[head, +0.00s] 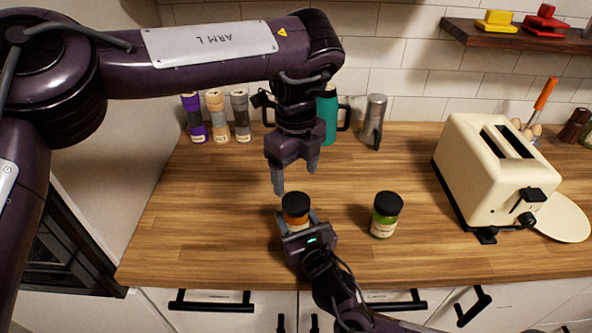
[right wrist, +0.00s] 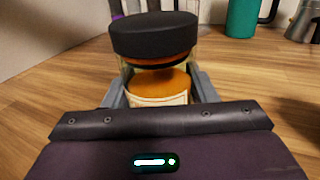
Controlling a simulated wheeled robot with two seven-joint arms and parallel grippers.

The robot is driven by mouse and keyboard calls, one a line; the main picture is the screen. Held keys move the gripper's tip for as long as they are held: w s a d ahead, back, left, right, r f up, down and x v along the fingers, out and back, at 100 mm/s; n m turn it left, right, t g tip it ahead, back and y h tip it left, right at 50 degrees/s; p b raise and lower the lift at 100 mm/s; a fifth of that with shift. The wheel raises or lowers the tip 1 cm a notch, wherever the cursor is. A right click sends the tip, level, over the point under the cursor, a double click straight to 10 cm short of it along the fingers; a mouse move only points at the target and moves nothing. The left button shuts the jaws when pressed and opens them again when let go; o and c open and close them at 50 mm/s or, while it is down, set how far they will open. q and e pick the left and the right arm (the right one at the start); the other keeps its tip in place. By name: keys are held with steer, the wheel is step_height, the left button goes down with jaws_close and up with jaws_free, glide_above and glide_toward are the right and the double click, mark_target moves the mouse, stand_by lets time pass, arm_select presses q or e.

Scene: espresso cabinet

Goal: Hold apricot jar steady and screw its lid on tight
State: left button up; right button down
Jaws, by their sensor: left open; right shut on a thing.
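The apricot jar (head: 295,220) stands on the wooden counter, with orange contents and a pale label. Its black lid (head: 295,204) sits on top. In the right wrist view the lid (right wrist: 154,36) looks tilted, with orange jar showing beneath its rim. My right gripper (head: 297,226) is shut around the jar body (right wrist: 160,86), from the front. My left gripper (head: 296,181) is open and empty, pointing down just above the lid. Its fingers are apart from the lid.
A green jar (head: 384,218) with a black lid stands to the right. A cream toaster (head: 494,170) and a round board (head: 563,219) are further right. Spice jars (head: 215,117), a teal bottle (head: 328,116) and a moka pot (head: 374,120) line the back. Counter around the jar is clear.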

mark_target(295, 201)
arm_select(q)
steer(key=shift+f, duration=4)
steer(key=c, duration=1)
steer(key=m, duration=0.4)
steer(key=shift+m, duration=0.4)
steer(key=o, duration=1.2)
